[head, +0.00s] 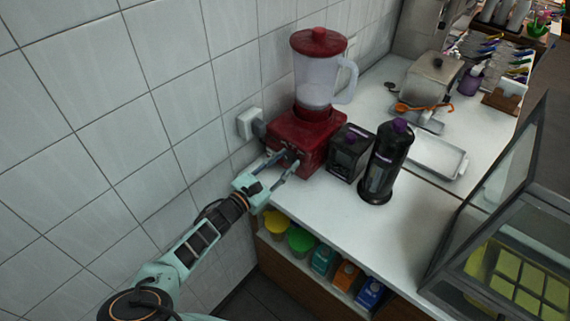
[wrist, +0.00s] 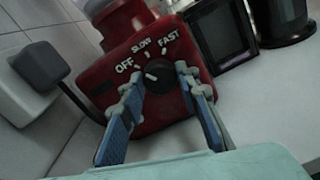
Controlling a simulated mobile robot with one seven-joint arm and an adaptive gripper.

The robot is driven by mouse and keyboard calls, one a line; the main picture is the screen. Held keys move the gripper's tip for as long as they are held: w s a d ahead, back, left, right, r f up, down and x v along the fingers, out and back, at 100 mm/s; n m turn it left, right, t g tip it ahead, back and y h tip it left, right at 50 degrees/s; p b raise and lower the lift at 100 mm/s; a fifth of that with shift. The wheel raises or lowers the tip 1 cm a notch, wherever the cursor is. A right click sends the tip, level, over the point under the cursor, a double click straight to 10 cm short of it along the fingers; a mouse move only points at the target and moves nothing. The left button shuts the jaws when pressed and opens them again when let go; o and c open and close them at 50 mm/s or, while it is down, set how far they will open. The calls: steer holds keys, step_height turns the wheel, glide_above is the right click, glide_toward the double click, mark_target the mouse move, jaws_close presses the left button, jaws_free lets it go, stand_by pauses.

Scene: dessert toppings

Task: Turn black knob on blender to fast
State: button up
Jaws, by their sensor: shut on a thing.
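The red blender (head: 306,136) stands on the white counter against the tiled wall, with a clear jug and red lid. In the wrist view its red base (wrist: 118,50) shows white OFF, SLOW and FAST labels above the black knob (wrist: 161,76). A white mark on the knob's left side seems to lie toward OFF. My gripper (head: 284,165) reaches the front of the base from the lower left. In the wrist view my gripper's fingers (wrist: 157,80) are shut on the knob, one on each side. The fingertips hide the knob's side edges.
A black box-shaped container (head: 349,152) and a tall black dispenser with a purple top (head: 386,165) stand right of the blender. A wall socket with plug (head: 249,124) is at left. A metal tray (head: 437,157) and glass case lie farther right.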

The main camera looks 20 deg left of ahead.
steer(key=m+b, duration=0.1)
steer(key=m, duration=0.1)
steer(key=m+b, duration=0.1)
steer(key=shift+f+m, duration=0.2)
steer(key=shift+m, duration=0.2)
steer(key=m+b, duration=0.2)
steer(key=m, duration=0.1)
steer(key=shift+m+b, duration=0.3)
steer(key=m+b, duration=0.2)
steer(key=m, duration=0.1)
steer(key=shift+r+m+b, duration=0.1)
steer(key=shift+m+b, duration=1.05)
steer(key=shift+m, duration=0.55)
steer(key=o, duration=1.1)
steer(key=shift+r, duration=0.1)
steer(key=shift+o, duration=0.2)
